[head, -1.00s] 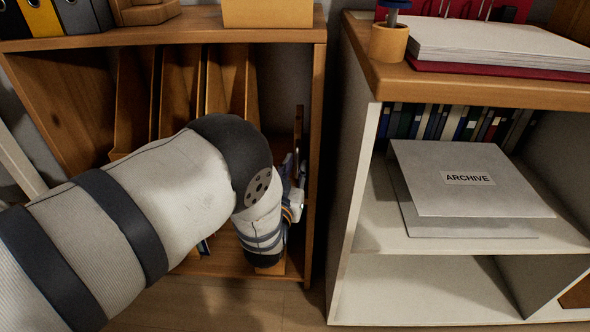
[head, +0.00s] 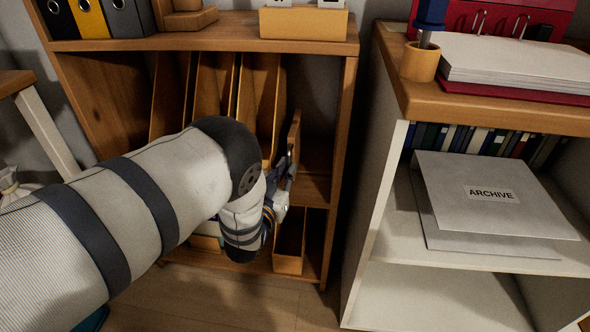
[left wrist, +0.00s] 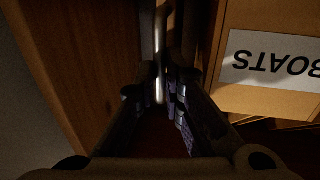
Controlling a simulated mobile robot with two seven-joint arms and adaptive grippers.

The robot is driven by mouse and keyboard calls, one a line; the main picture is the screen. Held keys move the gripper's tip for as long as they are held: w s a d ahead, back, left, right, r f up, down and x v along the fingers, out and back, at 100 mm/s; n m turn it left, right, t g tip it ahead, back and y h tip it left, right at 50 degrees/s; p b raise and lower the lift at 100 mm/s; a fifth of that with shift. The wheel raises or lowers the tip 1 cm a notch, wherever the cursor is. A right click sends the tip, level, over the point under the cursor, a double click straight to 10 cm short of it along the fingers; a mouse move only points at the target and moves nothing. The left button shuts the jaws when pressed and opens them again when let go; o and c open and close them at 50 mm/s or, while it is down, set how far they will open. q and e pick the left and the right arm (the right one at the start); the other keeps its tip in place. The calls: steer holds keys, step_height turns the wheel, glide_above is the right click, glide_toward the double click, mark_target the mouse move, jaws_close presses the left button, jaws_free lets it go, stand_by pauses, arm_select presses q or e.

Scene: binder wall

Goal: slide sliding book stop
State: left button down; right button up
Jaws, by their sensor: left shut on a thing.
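The book stop appears to be the narrow upright wooden piece (head: 295,132) inside the open wooden shelf unit, a little left of its right side wall. My left gripper (head: 284,182) reaches into the unit and is shut on the stop; my wrist and forearm hide much of the hold. In the left wrist view, the fingers (left wrist: 162,82) close around a thin upright edge with a bright strip (left wrist: 159,40). That view is dark, so the contact is hard to make out. My right gripper is not in view.
Upright wooden file holders (head: 212,85) stand left of the stop. A box labelled BOATS (left wrist: 270,65) is close to the fingers. The unit's right side wall (head: 341,150) bounds the bay. A white cabinet (head: 375,200) with an ARCHIVE folder (head: 490,193) stands at right.

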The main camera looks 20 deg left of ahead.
arm_select(q)
steer(key=c, duration=2)
jaws_free()
steer(key=shift+o, duration=0.2)
steer(key=shift+s, duration=0.1)
steer(key=s+d, duration=0.1)
steer(key=s, duration=1.1)
